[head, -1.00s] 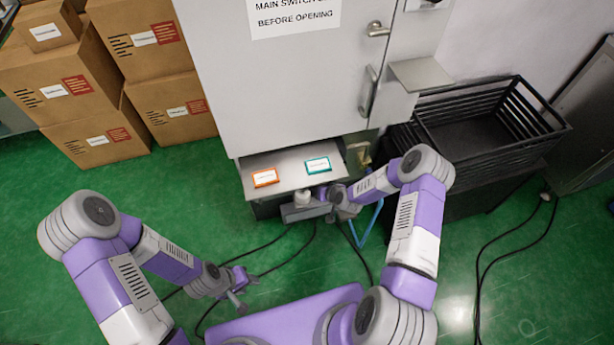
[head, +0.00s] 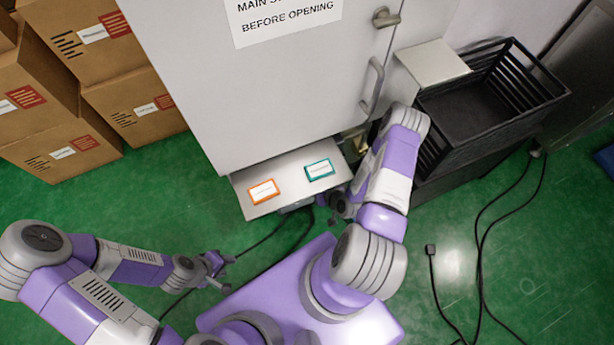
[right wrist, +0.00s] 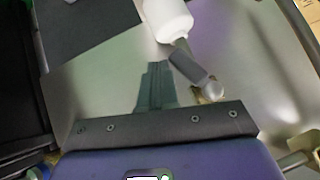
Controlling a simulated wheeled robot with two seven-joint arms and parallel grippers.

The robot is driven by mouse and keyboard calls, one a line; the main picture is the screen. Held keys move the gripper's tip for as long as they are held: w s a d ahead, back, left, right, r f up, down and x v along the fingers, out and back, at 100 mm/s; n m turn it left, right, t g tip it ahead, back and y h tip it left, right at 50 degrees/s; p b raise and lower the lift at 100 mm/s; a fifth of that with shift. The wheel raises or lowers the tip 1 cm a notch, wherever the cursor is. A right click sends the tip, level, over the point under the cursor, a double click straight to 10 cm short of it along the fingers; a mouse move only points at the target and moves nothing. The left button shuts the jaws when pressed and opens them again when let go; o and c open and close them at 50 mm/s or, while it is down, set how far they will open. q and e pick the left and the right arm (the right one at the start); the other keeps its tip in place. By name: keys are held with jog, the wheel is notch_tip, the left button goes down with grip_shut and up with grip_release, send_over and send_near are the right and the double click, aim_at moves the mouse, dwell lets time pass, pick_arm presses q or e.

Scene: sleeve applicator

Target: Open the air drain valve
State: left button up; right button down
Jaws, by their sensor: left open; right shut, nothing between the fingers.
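In the right wrist view a white cylinder (right wrist: 168,18) with a grey stem-like part (right wrist: 190,68) below it shows just beyond my fingers; the grey part ends in a pale rounded tip. It may be the air unit with its drain valve, but I cannot tell which part is the valve. My right gripper (right wrist: 157,70) is shut and empty, its fingertips just left of the grey part. I cannot tell whether they touch. In the head view my right arm mostly hides this gripper, low beside the cabinet. My left gripper (head: 221,268) is open and empty above the floor.
A grey cabinet (head: 250,100) stands ahead, with a low ledge (head: 290,187) carrying an orange-framed label (head: 263,191) and a teal-framed label (head: 319,170). A black crate (head: 480,110) stands right, cardboard boxes (head: 60,150) left. Cables (head: 485,240) lie on the green floor.

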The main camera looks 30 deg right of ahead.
jog(key=shift+a+f+m+y+b, duration=0.3)
jog(key=shift+a+f+y+b, duration=0.2)
jog(key=shift+f+b, duration=0.15)
jog(key=shift+w+f, duration=0.1)
dwell(3.1)
